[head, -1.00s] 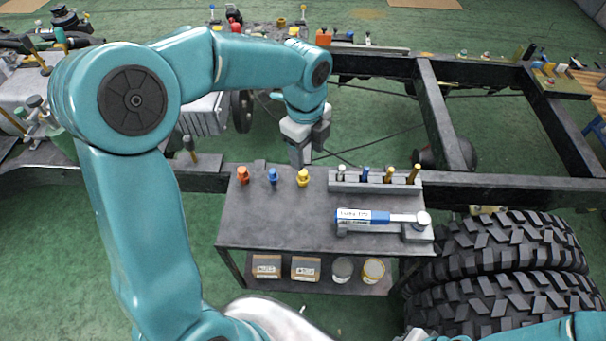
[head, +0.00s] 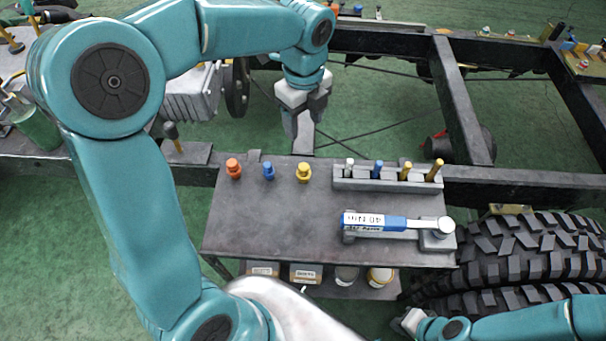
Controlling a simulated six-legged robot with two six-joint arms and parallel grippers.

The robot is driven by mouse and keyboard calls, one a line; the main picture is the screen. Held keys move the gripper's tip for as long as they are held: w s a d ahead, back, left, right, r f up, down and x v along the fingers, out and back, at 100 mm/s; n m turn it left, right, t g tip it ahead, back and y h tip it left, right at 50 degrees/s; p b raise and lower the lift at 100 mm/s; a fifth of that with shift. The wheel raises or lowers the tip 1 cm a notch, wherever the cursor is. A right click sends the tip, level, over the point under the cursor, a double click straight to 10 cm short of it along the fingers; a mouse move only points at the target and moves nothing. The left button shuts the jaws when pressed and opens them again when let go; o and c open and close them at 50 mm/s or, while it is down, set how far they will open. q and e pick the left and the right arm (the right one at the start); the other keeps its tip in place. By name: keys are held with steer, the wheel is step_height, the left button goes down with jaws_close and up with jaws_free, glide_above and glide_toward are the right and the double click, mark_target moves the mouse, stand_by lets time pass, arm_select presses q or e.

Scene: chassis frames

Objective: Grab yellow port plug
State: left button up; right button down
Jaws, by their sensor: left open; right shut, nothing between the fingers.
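The yellow port plug (head: 304,173) stands upright on the grey cart top, near its far edge. It is the rightmost of three plugs in a row, beside a blue plug (head: 268,172) and an orange plug (head: 233,169). My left gripper (head: 303,145) points down just behind the yellow plug in the picture, with its fingers above or beyond the cart's far edge. It is open and holds nothing; a gap to the plug shows. My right gripper (head: 409,322) is low at the bottom right, by the tyre, shut and empty.
A rack (head: 387,180) with several upright tools stands right of the plugs. A blue-handled torque wrench (head: 385,222) lies in a holder at the cart's right. The black chassis frame (head: 510,187) runs behind the cart. Large tyres (head: 520,250) stand at right. The cart's (head: 275,225) front left is bare.

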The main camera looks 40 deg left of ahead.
arm_select(q)
steer(key=f, duration=0.1)
glide_toward(303, 167)
steer(key=f, duration=0.2)
steer(key=w+f+b, duration=0.1)
steer(key=f, duration=0.1)
steer(key=shift+f, duration=0.2)
steer(key=shift+s+f, duration=0.3)
steer(key=shift+f, duration=0.15)
step_height(303, 167, down, 4)
steer(key=shift+f, duration=0.4)
steer(key=shift+s, duration=0.1)
steer(key=c, duration=1)
jaws_close()
arm_select(e)
steer(key=shift+w+a+f, duration=0.1)
steer(key=shift+w+f, duration=0.05)
steer(key=shift+f, duration=0.4)
steer(key=shift+w+f, duration=0.15)
steer(key=shift+f, duration=0.35)
